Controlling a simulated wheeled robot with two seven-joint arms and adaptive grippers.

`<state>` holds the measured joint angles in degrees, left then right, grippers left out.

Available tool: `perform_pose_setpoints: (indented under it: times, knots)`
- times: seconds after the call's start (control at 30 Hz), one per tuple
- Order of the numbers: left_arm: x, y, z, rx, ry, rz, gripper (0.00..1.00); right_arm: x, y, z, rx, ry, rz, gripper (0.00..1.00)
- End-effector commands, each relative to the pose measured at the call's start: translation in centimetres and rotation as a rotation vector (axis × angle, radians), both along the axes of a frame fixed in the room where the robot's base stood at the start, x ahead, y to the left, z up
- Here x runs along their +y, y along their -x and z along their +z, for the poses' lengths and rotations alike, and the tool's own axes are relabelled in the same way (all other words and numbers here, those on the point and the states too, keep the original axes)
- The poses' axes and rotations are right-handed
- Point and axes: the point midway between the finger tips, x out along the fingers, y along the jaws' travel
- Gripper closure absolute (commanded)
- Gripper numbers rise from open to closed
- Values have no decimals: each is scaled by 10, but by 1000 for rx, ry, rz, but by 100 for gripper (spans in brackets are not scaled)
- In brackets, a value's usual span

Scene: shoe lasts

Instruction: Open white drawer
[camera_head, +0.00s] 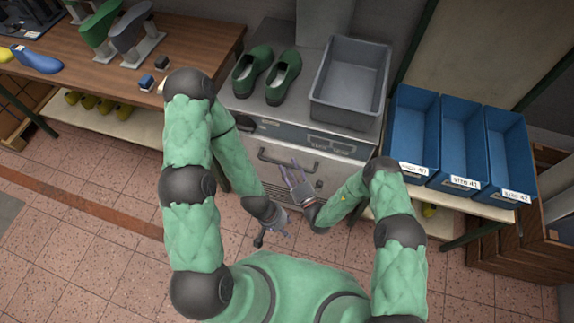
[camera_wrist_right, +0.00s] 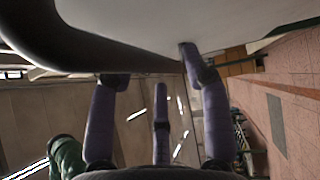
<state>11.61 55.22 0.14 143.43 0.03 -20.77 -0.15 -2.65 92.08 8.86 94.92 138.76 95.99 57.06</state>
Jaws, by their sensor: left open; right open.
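The pale drawer front (camera_head: 269,174) is on the metal cabinet at the centre of the head view. It looks shut, and a dark bar handle (camera_head: 268,159) runs across it. My right gripper (camera_head: 291,172) is open, with its purple fingers at the handle. In the right wrist view its spread fingers (camera_wrist_right: 158,95) lie just below a dark curved bar and a pale surface (camera_wrist_right: 150,25), seen very close; I cannot tell whether they touch. My left gripper (camera_head: 281,222) is open and empty, lower down in front of the cabinet, partly hidden by its arm.
Green shoes (camera_head: 283,78) and a grey bin (camera_head: 350,80) stand on the cabinet top. Blue bins (camera_head: 461,140) are on a shelf at the right. A wooden workbench (camera_head: 190,40) with shoe lasts is at the left. The tiled floor (camera_head: 110,260) in front is clear.

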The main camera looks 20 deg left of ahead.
Motion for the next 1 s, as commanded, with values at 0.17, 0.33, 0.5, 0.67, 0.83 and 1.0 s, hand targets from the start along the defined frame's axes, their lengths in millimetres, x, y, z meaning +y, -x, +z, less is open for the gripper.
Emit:
perform_pose_setpoints:
  times: [0.17,0.33,0.5,0.67,0.83,1.0]
  knots:
    - [0,0,-3,0,0,0,54,11,-11,2,-1,1,1,51]
    - [0,0,-3,0,0,0,54,14,-15,3,1,0,-1,51]
    - [0,0,-3,0,0,0,54,14,-15,3,1,0,-1,51]
    - [0,0,-3,0,0,0,54,14,-15,3,1,0,-1,88]
    - [0,0,-3,0,0,0,54,13,-15,3,1,0,-1,100]
    - [0,0,-3,0,0,0,54,10,-15,2,1,1,-2,100]
